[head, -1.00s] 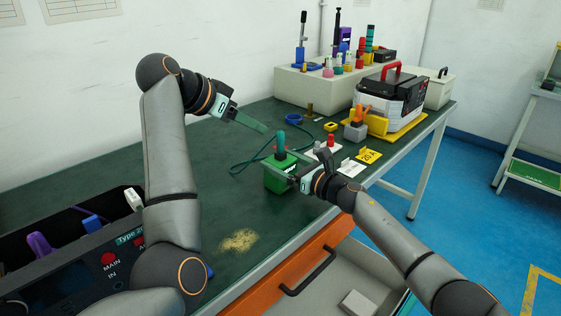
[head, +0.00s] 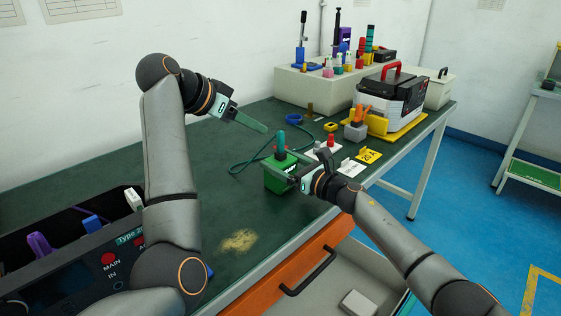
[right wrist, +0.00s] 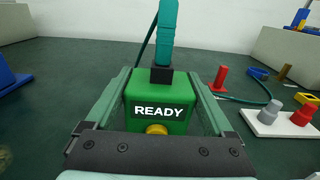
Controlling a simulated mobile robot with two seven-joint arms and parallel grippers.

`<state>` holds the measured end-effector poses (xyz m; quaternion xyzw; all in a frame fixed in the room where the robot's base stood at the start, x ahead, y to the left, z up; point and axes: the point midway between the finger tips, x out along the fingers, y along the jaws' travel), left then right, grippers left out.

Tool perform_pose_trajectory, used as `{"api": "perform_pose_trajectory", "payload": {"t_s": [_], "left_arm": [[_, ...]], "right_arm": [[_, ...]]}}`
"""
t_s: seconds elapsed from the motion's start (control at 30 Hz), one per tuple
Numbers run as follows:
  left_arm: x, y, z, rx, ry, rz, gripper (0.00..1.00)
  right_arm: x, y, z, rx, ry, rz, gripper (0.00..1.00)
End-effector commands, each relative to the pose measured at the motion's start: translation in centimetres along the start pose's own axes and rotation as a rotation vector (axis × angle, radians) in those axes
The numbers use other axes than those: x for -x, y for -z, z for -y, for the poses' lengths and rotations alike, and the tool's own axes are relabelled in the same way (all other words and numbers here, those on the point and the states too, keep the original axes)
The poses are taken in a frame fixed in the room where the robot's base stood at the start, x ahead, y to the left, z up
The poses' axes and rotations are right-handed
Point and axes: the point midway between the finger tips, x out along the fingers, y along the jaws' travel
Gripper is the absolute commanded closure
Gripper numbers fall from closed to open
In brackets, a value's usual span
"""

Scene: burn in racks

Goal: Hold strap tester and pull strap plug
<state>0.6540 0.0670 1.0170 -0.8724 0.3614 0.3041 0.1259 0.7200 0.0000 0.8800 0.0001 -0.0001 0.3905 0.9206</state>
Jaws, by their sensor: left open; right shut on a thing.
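The strap tester is a green box (head: 279,173) on the green table, with a white READY label and a yellow button in the right wrist view (right wrist: 158,112). The strap plug, a teal upright grip (head: 281,143) on a black base, stands in the tester's top; it also shows in the right wrist view (right wrist: 167,36). A dark cord runs behind it. My right gripper (head: 283,173) is shut on the tester, one finger along each side. My left gripper (head: 250,122) is open and empty, up and to the left of the plug, apart from it.
A white plate with red and grey pegs (right wrist: 283,119) lies right of the tester. A Type 2 box (head: 75,250) is at the front left.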

Motion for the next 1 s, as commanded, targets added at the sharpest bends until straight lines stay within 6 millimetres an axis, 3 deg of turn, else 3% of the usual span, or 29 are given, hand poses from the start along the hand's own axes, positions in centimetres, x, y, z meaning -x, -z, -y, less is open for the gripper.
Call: {"api": "perform_pose_trajectory", "payload": {"t_s": [0.37,0.4,0.5,0.8,1.0], "left_arm": [[0.0,0.0,0.0,0.0,0.0,0.0,0.5],[0.0,0.0,0.0,0.0,0.0,0.0,0.5],[0.0,0.0,0.0,0.0,0.0,0.0,0.5],[0.0,0.0,0.0,0.0,0.0,0.0,0.5],[0.0,0.0,0.0,0.0,0.0,0.0,0.5]], "right_arm": [[0.0,0.1,0.0,0.0,0.0,-0.002,0.82],[0.0,0.1,0.0,0.0,0.0,-0.002,0.11],[0.0,0.1,0.0,0.0,0.0,-0.002,0.0],[0.2,0.1,0.1,0.001,0.001,-0.001,0.0],[1.4,0.1,0.2,0.004,0.002,-0.002,0.0]]}}
